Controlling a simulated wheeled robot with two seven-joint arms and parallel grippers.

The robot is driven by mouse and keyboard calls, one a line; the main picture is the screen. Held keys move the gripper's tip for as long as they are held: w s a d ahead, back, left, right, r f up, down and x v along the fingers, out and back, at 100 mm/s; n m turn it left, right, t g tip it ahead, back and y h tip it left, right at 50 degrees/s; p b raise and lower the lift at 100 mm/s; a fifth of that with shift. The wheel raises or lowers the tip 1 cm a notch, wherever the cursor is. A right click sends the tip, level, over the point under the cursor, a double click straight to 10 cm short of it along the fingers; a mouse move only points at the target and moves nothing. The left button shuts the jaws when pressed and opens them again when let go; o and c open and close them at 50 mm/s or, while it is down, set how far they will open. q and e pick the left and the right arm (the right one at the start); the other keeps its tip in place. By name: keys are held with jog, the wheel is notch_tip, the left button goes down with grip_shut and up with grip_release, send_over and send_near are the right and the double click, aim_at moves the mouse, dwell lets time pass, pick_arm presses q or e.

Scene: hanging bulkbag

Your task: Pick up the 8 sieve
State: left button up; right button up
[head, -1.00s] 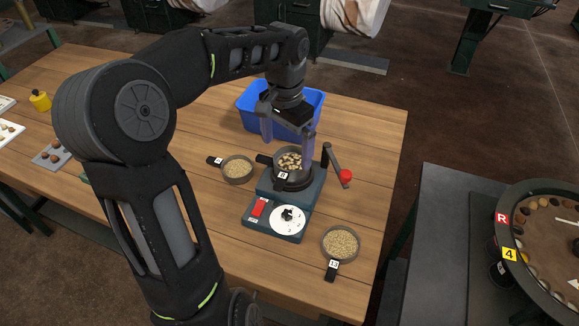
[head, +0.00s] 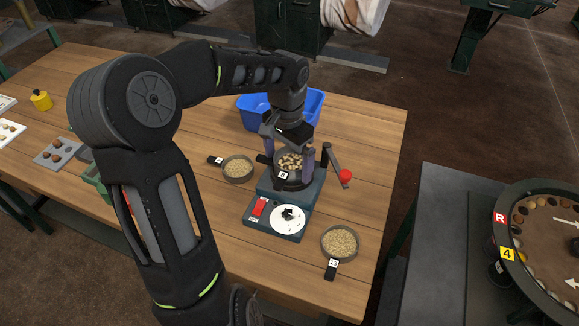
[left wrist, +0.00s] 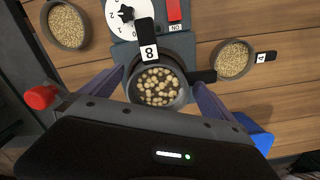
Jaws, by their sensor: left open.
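The 8 sieve (head: 291,162) is a dark round pan holding pale nuts or beans, with a black tab marked 8. It sits on top of the teal shaker machine (head: 284,203), which has a red switch and a white dial. My left gripper (head: 293,160) is open, pointing down, with one finger on each side of the sieve. In the left wrist view the sieve (left wrist: 157,86) lies between the two finger tips, and no grip on it shows. My right gripper is not in view.
A sieve marked 4 (head: 237,169) and another marked 13 (head: 340,242) hold grain on the wooden table (head: 365,140). A blue bin (head: 252,113) stands behind the machine. A crank with a red knob (head: 345,176) rises at its right.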

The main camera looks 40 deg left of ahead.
pick_arm(q)
jog(key=c, duration=1.4)
